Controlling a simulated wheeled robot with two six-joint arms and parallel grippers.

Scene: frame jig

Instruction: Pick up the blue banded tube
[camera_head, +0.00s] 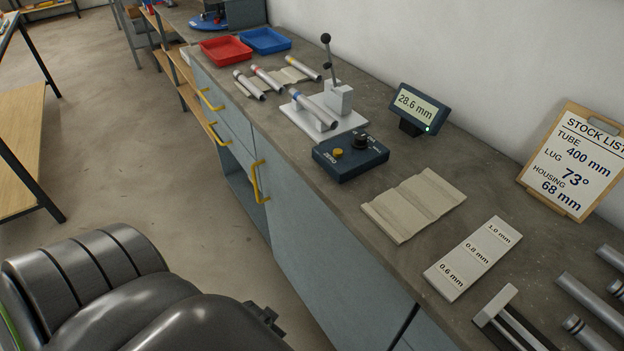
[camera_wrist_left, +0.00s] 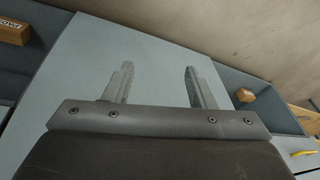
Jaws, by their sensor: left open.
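The blue banded tube (camera_head: 317,112) is a silver tube with a blue band near its far-left end. It lies slanted on the white base of the lever fixture (camera_head: 340,97) on the bench, in the head view. My left gripper (camera_wrist_left: 158,80) shows in the left wrist view with its two fingers apart and nothing between them. It faces a pale blue-grey panel (camera_wrist_left: 150,50), and no tube shows in that view. In the head view my dark arm fills the lower left, well away from the tube. My right gripper is not in view.
A red banded tube (camera_head: 270,81), a yellow banded tube (camera_head: 303,69) and another tube (camera_head: 247,86) lie near the fixture. A dark control box (camera_head: 350,157) and a display (camera_head: 417,107) stand close by. Yellow handles (camera_head: 258,182) stick out from the cabinet front.

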